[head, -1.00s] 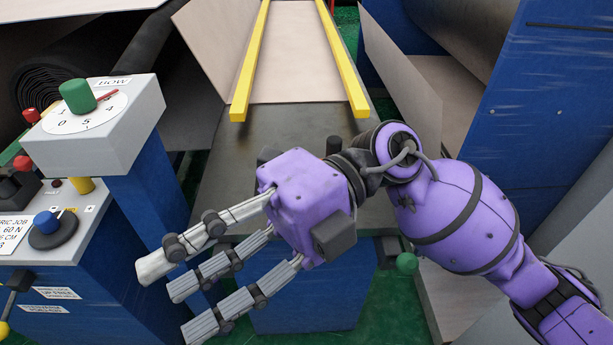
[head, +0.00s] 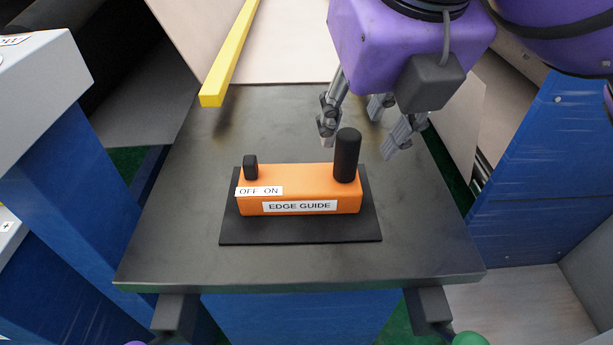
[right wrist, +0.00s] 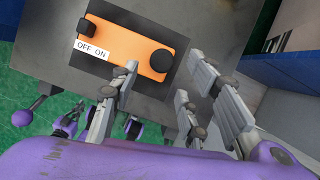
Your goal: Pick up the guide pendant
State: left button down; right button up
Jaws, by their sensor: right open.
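The guide pendant (head: 300,190) is an orange box labelled EDGE GUIDE. It lies on a black mat (head: 300,233) on the dark table. A tall black knob (head: 347,155) stands at its right end and a small black switch (head: 250,167) at its left, by an OFF ON label. My right gripper (head: 365,140) is open and empty, its fingers pointing down just behind the tall knob. In the right wrist view the pendant (right wrist: 127,45) lies beyond the spread fingers (right wrist: 170,85). Grey and purple parts (right wrist: 65,125) below the table edge may be my left gripper; its jaws are unclear.
The dark table (head: 180,240) is bare around the mat. A yellow rail (head: 230,50) ends at its back left. A control box on a blue post (head: 100,190) stands at left, a blue panel (head: 545,160) at right. A green knob (head: 470,338) is below the front right.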

aim_at(345, 156)
jog(key=x, duration=0.3)
jog(key=shift+s+a+b, duration=0.1)
jog(key=shift+s+b, duration=0.25)
jog(key=shift+b, duration=0.05)
jog(key=b+x, duration=0.1)
jog(key=x, duration=0.3)
jog(key=shift+w+f, duration=0.1)
jog(key=c, duration=0.9)
pick_arm(q)
jog(key=shift+s+a+f, duration=0.15)
jog(key=shift+s+f, duration=0.25)
jog(key=shift+f, duration=0.25)
jog(key=shift+s+a+f, duration=0.1)
jog(key=shift+s+f, duration=0.25)
jog(key=shift+f, duration=0.25)
pick_arm(e)
grip_shut()
